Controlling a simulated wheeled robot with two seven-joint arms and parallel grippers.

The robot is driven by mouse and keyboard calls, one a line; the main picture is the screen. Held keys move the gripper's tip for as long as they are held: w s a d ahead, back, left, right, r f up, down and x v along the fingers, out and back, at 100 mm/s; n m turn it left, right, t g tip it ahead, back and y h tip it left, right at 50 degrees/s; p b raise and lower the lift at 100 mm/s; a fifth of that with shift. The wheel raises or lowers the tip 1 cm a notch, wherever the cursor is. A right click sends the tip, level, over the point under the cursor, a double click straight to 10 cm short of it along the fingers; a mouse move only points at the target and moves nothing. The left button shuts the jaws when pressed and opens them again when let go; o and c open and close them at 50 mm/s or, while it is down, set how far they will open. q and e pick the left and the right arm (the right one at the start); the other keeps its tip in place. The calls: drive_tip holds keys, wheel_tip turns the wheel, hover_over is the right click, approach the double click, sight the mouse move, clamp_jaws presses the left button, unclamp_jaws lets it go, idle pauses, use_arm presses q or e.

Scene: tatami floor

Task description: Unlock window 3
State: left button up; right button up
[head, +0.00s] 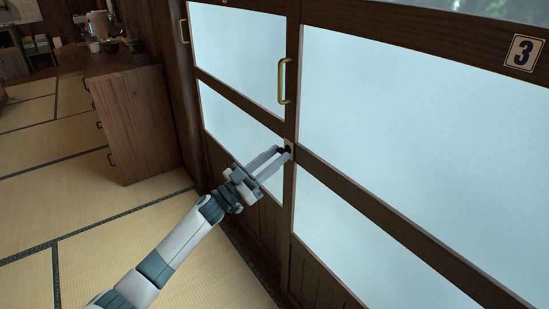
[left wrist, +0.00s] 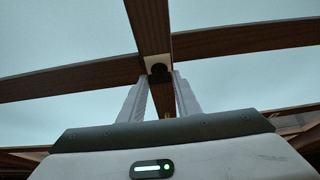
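Window 3 (head: 410,110) is a pale frosted sliding panel in a dark wood frame, marked by a "3" plate (head: 524,52) at the upper right. A small dark lock knob (head: 288,149) sits on the upright where the panels meet; it also shows on a light plate in the left wrist view (left wrist: 159,73). My left gripper (head: 282,152) points at the knob, its two fingers apart. In the left wrist view its fingertips (left wrist: 161,78) lie on either side of the knob; I cannot tell whether they touch it. My right gripper is not in view.
A brass handle (head: 284,81) is on the panel left of the upright, above the knob. Another handle (head: 184,31) is farther left. A wooden cabinet (head: 138,120) stands against the wall at left. The tatami floor (head: 110,230) is clear.

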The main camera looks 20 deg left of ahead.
use_arm(q)
drive_tip(key=c, duration=0.5)
drive_tip(key=shift+o, duration=0.2)
